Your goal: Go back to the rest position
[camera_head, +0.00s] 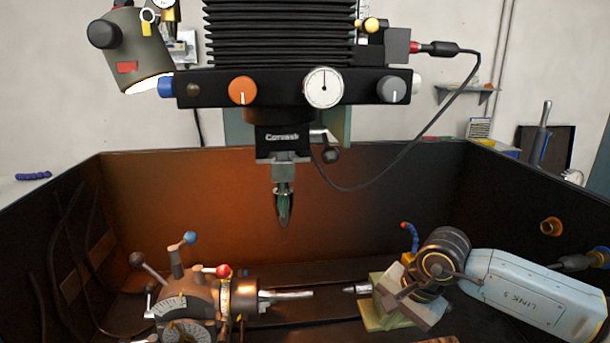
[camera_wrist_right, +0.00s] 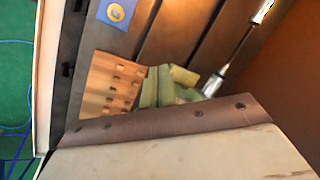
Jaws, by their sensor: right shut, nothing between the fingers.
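The indexing head with its chuck (camera_head: 240,300) stands at the lower left in the head view. It has a graduated dial and levers with red and blue knobs. A steel rod (camera_head: 292,294) sticks out of the chuck to the right. A green tailstock (camera_head: 378,318) with a pointed centre (camera_head: 357,289) faces the rod, with a gap between them. My right gripper (camera_head: 408,292) is shut and empty, beside or over the tailstock; its fingertips are hard to make out. In the right wrist view the green blocks (camera_wrist_right: 153,88) show beyond a brown edge. My left gripper is out of view.
A machine head with a pointed tool (camera_head: 284,208) hangs above the middle. Dark tray walls (camera_head: 350,185) enclose the work area. A lamp (camera_head: 135,50) hangs upper left, and a black cable loops at right. A wooden block with holes (camera_wrist_right: 108,90) lies near the tailstock.

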